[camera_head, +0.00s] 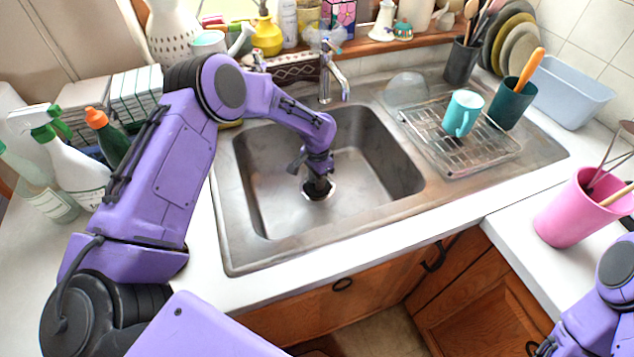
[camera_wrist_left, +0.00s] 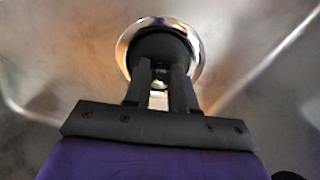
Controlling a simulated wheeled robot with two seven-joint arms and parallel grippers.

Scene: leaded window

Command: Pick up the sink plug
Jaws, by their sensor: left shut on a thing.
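The sink plug (camera_wrist_left: 158,45) is a dark round piece inside a shiny metal ring at the drain, seen at the top middle of the left wrist view. In the head view the drain ring (camera_head: 331,191) shows on the floor of the steel sink (camera_head: 270,205), and my gripper hides most of the plug. My left gripper (camera_head: 318,190) reaches straight down into the basin. In the left wrist view its two fingers (camera_wrist_left: 160,82) are close together, shut on the plug. Whether the plug is clear of the drain I cannot tell.
The tap (camera_head: 330,75) stands behind the basin. A wire rack (camera_head: 460,140) with a teal mug (camera_head: 463,113) is on the drainboard at right. Spray bottles (camera_head: 70,160) stand at left. A pink pot (camera_head: 578,208) stands on the right counter. The basin around my gripper is empty.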

